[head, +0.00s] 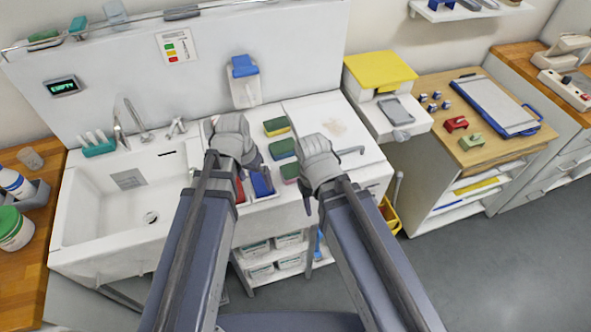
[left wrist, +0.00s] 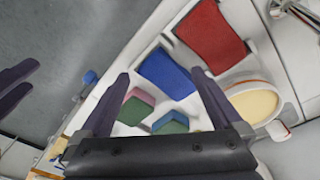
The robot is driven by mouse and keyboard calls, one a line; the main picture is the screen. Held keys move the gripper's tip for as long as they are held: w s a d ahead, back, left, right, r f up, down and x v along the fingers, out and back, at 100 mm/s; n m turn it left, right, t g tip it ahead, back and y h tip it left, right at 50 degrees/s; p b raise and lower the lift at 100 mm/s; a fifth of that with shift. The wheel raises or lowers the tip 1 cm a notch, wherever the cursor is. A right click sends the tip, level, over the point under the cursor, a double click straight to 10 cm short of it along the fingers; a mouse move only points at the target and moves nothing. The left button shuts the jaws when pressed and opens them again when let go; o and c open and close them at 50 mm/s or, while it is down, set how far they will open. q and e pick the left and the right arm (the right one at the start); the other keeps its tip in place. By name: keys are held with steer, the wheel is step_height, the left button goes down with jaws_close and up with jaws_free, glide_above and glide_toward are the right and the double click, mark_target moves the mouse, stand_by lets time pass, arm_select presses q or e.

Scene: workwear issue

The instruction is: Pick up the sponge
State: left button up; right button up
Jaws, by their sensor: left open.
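Several green-topped sponges lie in a row on the white counter right of the sink. The far sponge (head: 276,126) has a yellow lower layer. A middle sponge (head: 282,147) and a near sponge (head: 290,171) follow, the near one close beside my right gripper (head: 311,190). In the left wrist view, a pink-and-green sponge (left wrist: 138,104) and another green sponge (left wrist: 171,123) show beyond my left fingers. My left gripper (left wrist: 161,76) is open and empty above the counter, left of the row. My right gripper's two fingers show apart at the left wrist view's edge.
A blue cloth (left wrist: 165,75) and a red cloth (left wrist: 209,38) lie beside the sponges, under my left gripper. A round tub (left wrist: 255,102) stands near them. The sink (head: 125,200) is at left. A yellow-lidded white box (head: 380,85) stands at right.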

mark_target(295, 169)
arm_select(q)
steer(key=w+d+m+h, duration=0.1)
steer(key=w+d+m, duration=0.1)
steer(key=w+d+r+m, duration=0.1)
steer(key=w+d+m, duration=0.1)
steer(key=d+m, duration=0.1)
steer(key=w+d+m+h, duration=0.1)
steer(key=w+d+m, duration=0.1)
steer(key=d+m, duration=0.1)
steer(key=shift+w+r+t+h, duration=0.2)
steer(key=shift+w+t+h, duration=0.05)
steer(key=shift+t+h, duration=0.05)
steer(key=shift+w+d+r+m, duration=0.1)
steer(key=shift+w+d+m, duration=0.05)
steer(key=shift+d+m, duration=0.35)
steer(key=shift+b+x, duration=3.65)
steer(key=shift+x, duration=0.25)
steer(key=shift+f, duration=0.25)
steer(key=c, duration=1.3)
steer(key=shift+r, duration=0.1)
step_height(295, 169, up, 10)
steer(key=p, duration=1)
steer(key=shift+r, duration=0.2)
